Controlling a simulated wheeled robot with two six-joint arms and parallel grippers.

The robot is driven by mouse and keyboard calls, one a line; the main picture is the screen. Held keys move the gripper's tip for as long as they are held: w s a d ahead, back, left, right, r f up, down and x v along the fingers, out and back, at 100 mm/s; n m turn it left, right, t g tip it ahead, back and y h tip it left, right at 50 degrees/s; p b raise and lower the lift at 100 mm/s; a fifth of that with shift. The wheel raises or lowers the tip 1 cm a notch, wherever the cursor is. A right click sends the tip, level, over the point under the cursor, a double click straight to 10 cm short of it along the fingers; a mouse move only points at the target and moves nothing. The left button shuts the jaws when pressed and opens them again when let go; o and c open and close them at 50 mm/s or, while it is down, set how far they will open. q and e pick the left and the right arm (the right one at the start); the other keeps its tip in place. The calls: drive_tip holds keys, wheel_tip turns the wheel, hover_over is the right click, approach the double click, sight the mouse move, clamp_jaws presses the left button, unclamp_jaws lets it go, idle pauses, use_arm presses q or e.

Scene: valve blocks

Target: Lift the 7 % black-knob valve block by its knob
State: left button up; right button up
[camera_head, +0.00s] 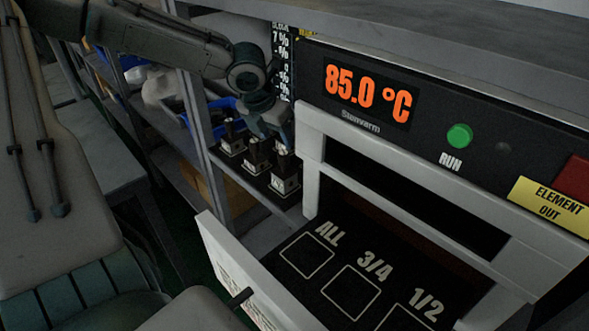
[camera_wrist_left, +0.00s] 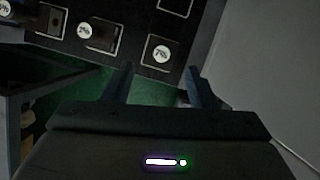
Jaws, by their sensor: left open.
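Several small dark valve blocks stand on a black shelf board in the head view: a front block (camera_head: 285,181), a middle block (camera_head: 254,160) and a back block (camera_head: 232,140). Their knob colours are hard to tell. My left gripper (camera_head: 273,130) is above and beside the front block, open. In the left wrist view its two fingers (camera_wrist_left: 159,84) are apart with nothing between them. My right gripper is out of view.
An oven-like unit showing 85.0 °C (camera_head: 368,95) stands right of the blocks. Its open drawer (camera_head: 235,262) has empty outlined squares marked ALL, 3/4 and 1/2. A grey shelf post (camera_head: 200,125) stands left of the blocks.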

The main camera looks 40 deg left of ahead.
sight(282, 154)
use_arm(q)
drive_tip(key=shift+s+a+f, duration=0.1)
drive_tip(key=shift+s+f, duration=0.1)
drive_tip(key=shift+f, duration=0.3)
drive_tip(key=shift+s+f, duration=0.15)
drive_tip(key=shift+f, duration=0.3)
drive_tip(key=shift+w+f+b, duration=0.25)
drive_tip(key=shift+w+f, duration=0.2)
drive_tip(key=shift+f, duration=0.2)
drive_tip(key=shift+w+f+b, duration=0.2)
drive_tip(key=shift+w+f, duration=0.25)
drive_tip(key=shift+f, duration=0.15)
drive_tip(key=shift+b+x, duration=0.6)
drive_tip(key=shift+x, duration=1.8)
drive_tip(key=shift+r, duration=0.1)
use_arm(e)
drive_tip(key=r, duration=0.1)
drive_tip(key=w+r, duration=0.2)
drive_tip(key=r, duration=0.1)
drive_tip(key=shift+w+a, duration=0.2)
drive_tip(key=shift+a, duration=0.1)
use_arm(q)
drive_tip(key=shift+s, duration=0.1)
drive_tip(key=shift+c, duration=0.9)
clamp_jaws()
